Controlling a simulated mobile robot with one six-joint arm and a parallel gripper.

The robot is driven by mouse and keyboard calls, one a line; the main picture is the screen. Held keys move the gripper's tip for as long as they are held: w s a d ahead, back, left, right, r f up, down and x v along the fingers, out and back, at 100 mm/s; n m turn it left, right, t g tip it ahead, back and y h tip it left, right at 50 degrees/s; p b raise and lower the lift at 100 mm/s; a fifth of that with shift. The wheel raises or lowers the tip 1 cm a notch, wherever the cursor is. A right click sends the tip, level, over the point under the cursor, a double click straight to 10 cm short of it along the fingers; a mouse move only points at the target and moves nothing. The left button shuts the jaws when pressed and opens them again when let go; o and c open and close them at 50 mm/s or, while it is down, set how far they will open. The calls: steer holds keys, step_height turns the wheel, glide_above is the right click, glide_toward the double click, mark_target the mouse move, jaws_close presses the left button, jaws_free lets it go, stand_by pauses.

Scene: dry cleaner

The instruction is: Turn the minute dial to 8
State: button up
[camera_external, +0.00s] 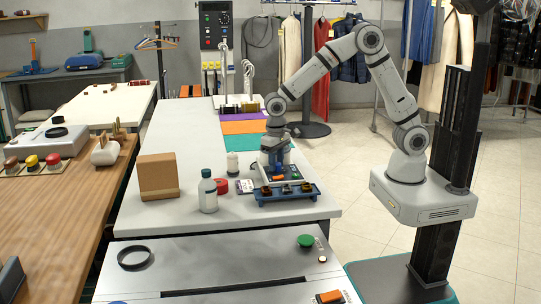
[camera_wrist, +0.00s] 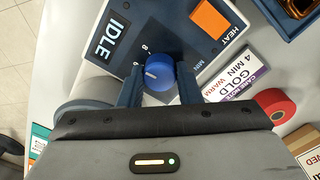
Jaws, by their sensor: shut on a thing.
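The blue minute dial (camera_wrist: 160,66) is on a dark panel (camera_wrist: 185,35) marked IDLE, HEAT and MIN. Its white pointer line faces left in the wrist view, below the printed 8 (camera_wrist: 145,48) and a smaller mark. I cannot read the exact setting. My gripper (camera_wrist: 159,88) has one finger on each side of the dial and is shut on it. In the external view my gripper (camera_external: 273,160) reaches down over the panel on the white table, and the dial is hidden there.
An orange HEAT button (camera_wrist: 211,19) is beside the dial. A care note card (camera_wrist: 229,74) reads 4 MIN WARM GOLD. A red roll (camera_wrist: 275,104) lies near it. A blue tray (camera_external: 287,197) is in front.

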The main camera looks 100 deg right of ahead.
steer(key=shift+m, duration=2.1)
steer(key=o, duration=1)
step_height(320, 180, up, 8)
steer(key=shift+w+f, duration=0.1)
steer(key=shift+w, duration=0.05)
